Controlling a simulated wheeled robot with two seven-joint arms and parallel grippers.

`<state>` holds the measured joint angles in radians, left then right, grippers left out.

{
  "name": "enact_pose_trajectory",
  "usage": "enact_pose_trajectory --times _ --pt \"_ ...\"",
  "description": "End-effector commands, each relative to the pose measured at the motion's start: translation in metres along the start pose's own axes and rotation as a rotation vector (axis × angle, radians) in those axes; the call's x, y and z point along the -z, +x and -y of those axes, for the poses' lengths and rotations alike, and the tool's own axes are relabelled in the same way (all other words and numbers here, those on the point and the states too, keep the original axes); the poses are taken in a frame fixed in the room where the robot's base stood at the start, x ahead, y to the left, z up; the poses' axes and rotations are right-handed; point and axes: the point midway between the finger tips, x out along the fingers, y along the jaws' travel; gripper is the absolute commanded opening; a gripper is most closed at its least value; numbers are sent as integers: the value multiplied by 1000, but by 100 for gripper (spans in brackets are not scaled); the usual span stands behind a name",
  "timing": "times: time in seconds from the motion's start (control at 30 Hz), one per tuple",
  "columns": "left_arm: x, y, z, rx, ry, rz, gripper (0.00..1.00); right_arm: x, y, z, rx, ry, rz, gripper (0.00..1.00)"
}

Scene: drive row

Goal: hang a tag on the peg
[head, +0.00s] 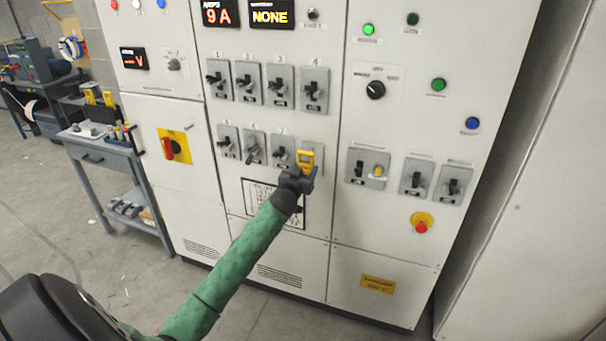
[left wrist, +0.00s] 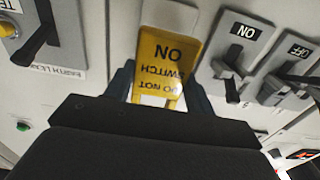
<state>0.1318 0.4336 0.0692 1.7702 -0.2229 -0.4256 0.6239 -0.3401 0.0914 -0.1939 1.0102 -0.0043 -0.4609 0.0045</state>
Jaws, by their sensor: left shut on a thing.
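My left gripper (head: 304,172) is shut on a yellow tag (head: 305,159) and holds it upright before the lower switch row of the cabinet. In the left wrist view the tag (left wrist: 168,60) sits between my two fingers and reads "DO NOT SWITCH ON", upside down in that picture. The tag covers most of the rightmost switch plate of that row, so the peg there, if any, is hidden. I cannot tell whether the tag touches the panel. My right gripper is not in view.
Neighbouring lower switches (head: 282,152) have projecting black levers. A switch plate with a yellow knob (head: 378,171) is to the right. A red emergency button (head: 422,226) is lower right. A grey cart (head: 105,157) with more yellow tags (head: 108,98) stands left.

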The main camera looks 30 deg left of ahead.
Motion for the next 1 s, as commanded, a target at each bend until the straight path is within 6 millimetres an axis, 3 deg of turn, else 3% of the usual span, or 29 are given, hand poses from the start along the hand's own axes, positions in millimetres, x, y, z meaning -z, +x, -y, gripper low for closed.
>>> enact_pose_trajectory --times 0.43,0.73,1.0 --pt "-3 22 0 0 0 0 32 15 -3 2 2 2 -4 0" --pt "-7 35 0 1 -1 0 32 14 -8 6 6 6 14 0" --pt "-12 42 0 1 0 1 32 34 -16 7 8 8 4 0"
